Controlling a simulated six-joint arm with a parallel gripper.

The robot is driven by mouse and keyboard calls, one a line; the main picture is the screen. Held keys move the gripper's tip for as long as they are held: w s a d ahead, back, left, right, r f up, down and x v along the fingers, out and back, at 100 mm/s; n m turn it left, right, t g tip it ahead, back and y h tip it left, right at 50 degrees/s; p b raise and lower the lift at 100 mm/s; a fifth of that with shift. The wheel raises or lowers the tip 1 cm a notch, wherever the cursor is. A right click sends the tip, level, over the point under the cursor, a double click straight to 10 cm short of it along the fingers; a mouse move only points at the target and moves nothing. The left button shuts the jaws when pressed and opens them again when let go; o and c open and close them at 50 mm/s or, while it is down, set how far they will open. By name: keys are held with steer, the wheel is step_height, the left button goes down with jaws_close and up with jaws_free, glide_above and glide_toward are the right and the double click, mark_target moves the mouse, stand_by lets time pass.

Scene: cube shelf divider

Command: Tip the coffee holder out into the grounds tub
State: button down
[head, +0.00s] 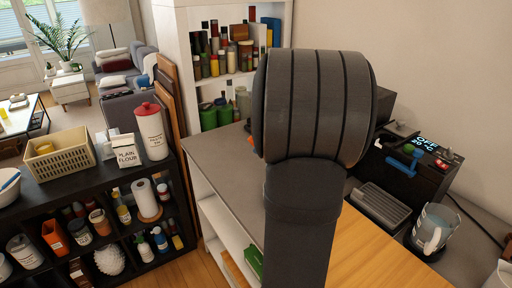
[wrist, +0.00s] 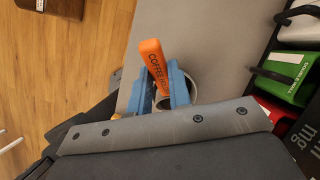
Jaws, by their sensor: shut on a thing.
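The coffee holder (wrist: 153,60) shows in the wrist view as an orange handle with black lettering that begins "COFFEE". My gripper (wrist: 165,88) is shut on it, with a blue finger on each side of the handle. A grey round rim (wrist: 194,82) shows beside the right finger; I cannot tell whether it is the holder's cup or the tub. My gripper is over the grey counter (wrist: 195,30). In the head view my own arm hides the gripper and the holder. I cannot make out the grounds tub for certain in either view.
In the head view the coffee machine (head: 425,170) and a jug (head: 433,228) stand on the right. The counter's left part (head: 225,160) is clear. A dark shelf (head: 90,195) stands at left.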

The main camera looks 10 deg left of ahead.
steer(key=y, duration=0.1)
steer(key=d, duration=0.1)
steer(key=d+y, duration=0.1)
steer(key=shift+s+r+t+y, duration=0.25)
steer(key=shift+r+t+y, duration=0.05)
steer(key=shift+r+t, duration=0.1)
steer(key=d+y, duration=0.2)
steer(key=y, duration=0.1)
steer(key=shift+s+d+t, duration=0.35)
steer(key=shift+t, duration=0.05)
steer(key=s+d+f+t+y, duration=0.2)
steer(key=d+y, duration=0.5)
steer(key=y, duration=0.3)
steer(key=shift+d+f+t, duration=0.25)
steer(key=shift+d+t, duration=0.05)
steer(key=shift+d, duration=0.05)
steer(key=shift+s, duration=0.1)
stand_by(0.7)
